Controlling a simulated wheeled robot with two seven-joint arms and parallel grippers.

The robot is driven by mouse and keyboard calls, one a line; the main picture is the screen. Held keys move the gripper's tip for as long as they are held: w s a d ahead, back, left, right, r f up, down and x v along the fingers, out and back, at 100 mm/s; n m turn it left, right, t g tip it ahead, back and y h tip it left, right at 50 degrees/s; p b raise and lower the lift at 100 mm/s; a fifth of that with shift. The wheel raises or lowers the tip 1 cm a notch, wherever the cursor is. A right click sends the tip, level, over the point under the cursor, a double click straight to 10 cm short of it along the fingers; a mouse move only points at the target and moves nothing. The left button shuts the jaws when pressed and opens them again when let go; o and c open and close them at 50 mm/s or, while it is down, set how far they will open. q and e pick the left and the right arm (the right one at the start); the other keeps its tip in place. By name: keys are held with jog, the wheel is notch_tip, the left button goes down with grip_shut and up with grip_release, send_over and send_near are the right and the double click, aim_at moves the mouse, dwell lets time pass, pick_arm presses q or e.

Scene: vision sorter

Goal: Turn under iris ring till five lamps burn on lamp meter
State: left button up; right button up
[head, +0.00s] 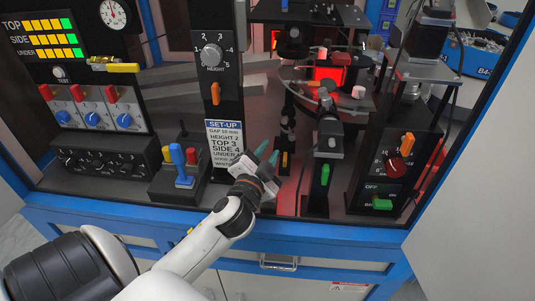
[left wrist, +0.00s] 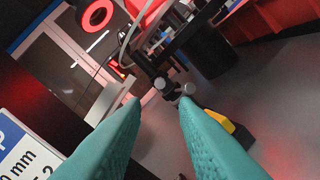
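The lamp meter (head: 52,38) is at the top left of the head view, with rows marked TOP, SIDE and UNDER. The UNDER row (head: 54,53) shows several yellow lamps and a green one at its right end. I cannot tell for certain which part is the under iris ring. My right gripper is out of view.
The set-up card (head: 224,138) stands left of the gripper, close to it. A post with a green handle (head: 325,176) stands to the right. A round glass disc (head: 335,100) is above and behind.

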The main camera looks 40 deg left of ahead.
aim_at(284, 122)
pick_arm(q)
jog(key=shift+o, duration=1.3)
jog(key=shift+w, duration=0.15)
jog(key=w+d+n+h+p, duration=0.2)
jog(key=d+n+h+p, duration=0.25)
jog(key=n+p, duration=0.4)
jog(key=a+n+y+p, duration=0.5)
jog(key=n+p, duration=0.1)
jog(key=n, duration=1)
jog(key=x, duration=1.1)
jog(key=shift+s+f, duration=0.1)
jog(key=shift+f, duration=0.05)
